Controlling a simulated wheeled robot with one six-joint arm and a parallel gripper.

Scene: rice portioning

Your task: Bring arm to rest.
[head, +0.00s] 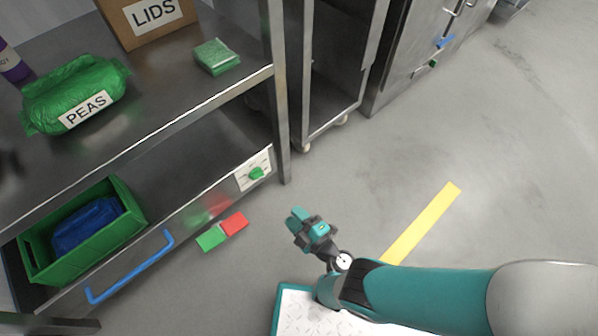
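My arm (430,294) reaches in from the lower right of the head view, with teal links. My gripper (298,221) is at its end, in the middle of the picture. It appears over the bare floor, to the right of the steel bench. Its fingers point up and left. I see nothing held in it, and it touches nothing that I can make out. The fingers are small here, and I cannot tell whether they are apart or together.
The steel bench (170,95) at left holds a green PEAS bag (70,88), a LIDS box (122,22) and a green sponge-like block (216,56). A rack (330,110) stands behind. The floor (400,160) at right is clear.

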